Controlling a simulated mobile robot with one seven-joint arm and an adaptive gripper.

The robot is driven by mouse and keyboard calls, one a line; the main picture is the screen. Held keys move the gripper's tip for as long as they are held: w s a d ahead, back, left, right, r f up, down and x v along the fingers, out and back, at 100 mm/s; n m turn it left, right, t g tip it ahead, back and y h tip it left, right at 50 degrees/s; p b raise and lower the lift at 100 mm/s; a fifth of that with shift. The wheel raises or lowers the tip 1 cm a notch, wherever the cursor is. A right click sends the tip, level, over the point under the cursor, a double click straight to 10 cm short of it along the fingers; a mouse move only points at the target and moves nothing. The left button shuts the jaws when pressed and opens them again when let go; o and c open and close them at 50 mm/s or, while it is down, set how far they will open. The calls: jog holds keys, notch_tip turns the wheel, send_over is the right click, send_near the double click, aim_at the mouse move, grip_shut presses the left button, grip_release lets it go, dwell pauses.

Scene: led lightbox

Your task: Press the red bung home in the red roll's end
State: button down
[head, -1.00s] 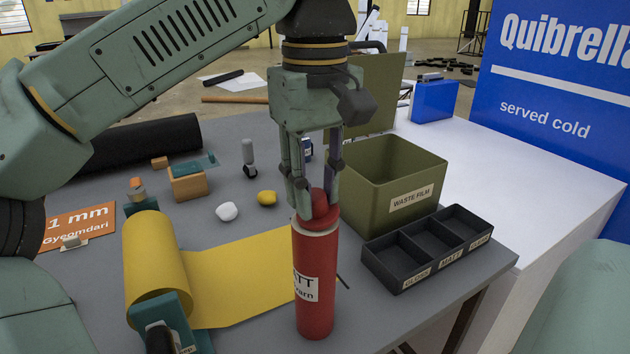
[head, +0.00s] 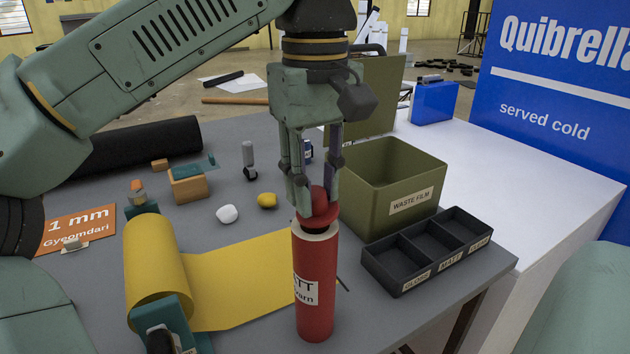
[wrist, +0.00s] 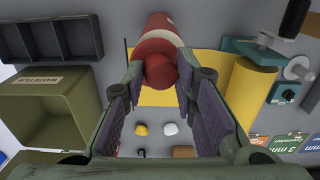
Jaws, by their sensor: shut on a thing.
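The red roll (head: 314,300) stands upright near the table's front edge, with a white label on its side and a pale rim at its top end. It also shows in the wrist view (wrist: 157,22). The red bung (head: 320,212) sits at the roll's top end, with its wide part above the rim. It also shows in the wrist view (wrist: 160,72). My gripper (head: 317,200) points down over the roll and is shut on the bung's upper part. How far the bung reaches into the roll is hidden.
A yellow sheet and roll (head: 155,260) lie to the left. An olive waste film bin (head: 400,205) and a black sorting tray (head: 385,275) stand to the right. A white lump (head: 227,214) and a yellow lump (head: 267,200) lie behind. Bare grey table lies between.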

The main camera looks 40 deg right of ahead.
jog(key=shift+f, duration=0.4)
dwell(0.6)
jog(key=shift+r, duration=0.4)
jog(key=shift+f, duration=0.55)
dwell(0.6)
jog(key=shift+r, duration=0.2)
jog(key=shift+r, duration=0.35)
